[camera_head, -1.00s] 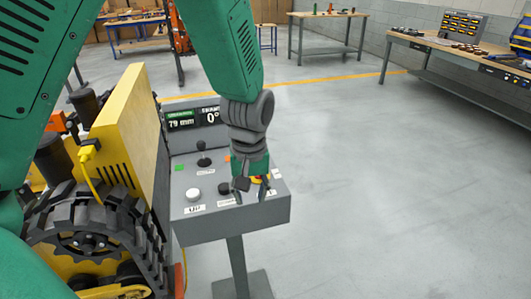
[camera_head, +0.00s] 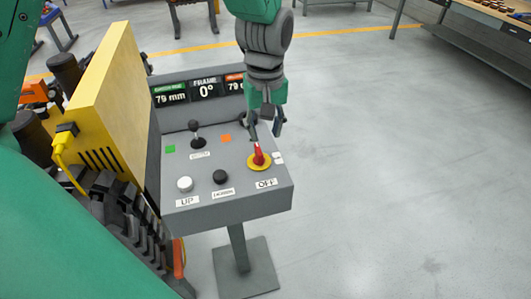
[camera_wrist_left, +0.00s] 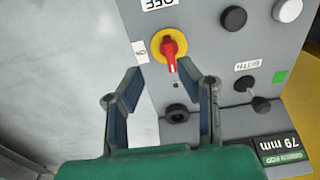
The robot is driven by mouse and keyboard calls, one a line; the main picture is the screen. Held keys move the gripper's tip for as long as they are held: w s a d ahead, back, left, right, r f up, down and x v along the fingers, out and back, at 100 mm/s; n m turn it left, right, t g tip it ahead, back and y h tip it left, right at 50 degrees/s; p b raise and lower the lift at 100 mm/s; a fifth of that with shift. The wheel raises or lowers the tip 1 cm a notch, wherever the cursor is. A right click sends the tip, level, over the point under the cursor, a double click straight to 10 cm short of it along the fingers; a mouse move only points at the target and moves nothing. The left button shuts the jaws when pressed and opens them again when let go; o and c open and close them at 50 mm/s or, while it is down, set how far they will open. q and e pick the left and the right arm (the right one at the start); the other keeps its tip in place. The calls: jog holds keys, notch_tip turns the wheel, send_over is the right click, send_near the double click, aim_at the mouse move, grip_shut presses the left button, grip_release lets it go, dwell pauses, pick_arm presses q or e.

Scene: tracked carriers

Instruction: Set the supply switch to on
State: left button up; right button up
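The supply switch (camera_head: 259,160) is a red handle on a yellow disc at the right of the grey control panel (camera_head: 238,195). In the left wrist view the red handle (camera_wrist_left: 171,52) extends from the disc toward my gripper, away from the OFF label (camera_wrist_left: 158,4). The ON label (camera_wrist_left: 140,52) lies left of the disc there. My left gripper (camera_head: 265,131) hangs just behind the switch in the head view, open and empty. Its fingers (camera_wrist_left: 160,80) stand apart on either side of the handle's line, with no clear contact. My right gripper is not in view.
The panel also carries a black joystick (camera_head: 197,138), a white button (camera_head: 185,184), a black button (camera_head: 220,177) and displays (camera_head: 203,88). A yellow plate (camera_head: 104,100) of a tracked carrier stands close on the left. The floor to the right is clear.

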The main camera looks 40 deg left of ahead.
aim_at(259, 148)
pick_arm(q)
jog(key=f, duration=0.1)
jog(key=a+f, duration=0.1)
jog(key=f, duration=0.2)
jog(key=shift+w+a+f, duration=0.15)
jog(key=shift+a+f, duration=0.1)
jog(key=shift+f, duration=0.05)
jog(key=a+f, duration=0.1)
jog(key=f, duration=0.1)
jog(key=a+f, duration=0.1)
jog(key=shift+a+f, duration=0.15)
jog(key=shift+f, duration=0.2)
jog(key=shift+f+b, duration=0.2)
jog(key=shift+b, duration=0.1)
jog(key=shift+d, duration=0.5)
jog(key=shift+d+r, duration=0.1)
jog(key=shift+d, duration=0.75)
jog(key=shift+d+r, duration=0.1)
jog(key=shift+d, duration=0.1)
jog(key=shift+c, duration=0.4)
grip_shut()
jog(key=shift+a, duration=0.9)
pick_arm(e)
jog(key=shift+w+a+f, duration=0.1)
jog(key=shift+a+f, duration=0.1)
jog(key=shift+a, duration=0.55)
pick_arm(q)
jog(key=shift+d, duration=0.15)
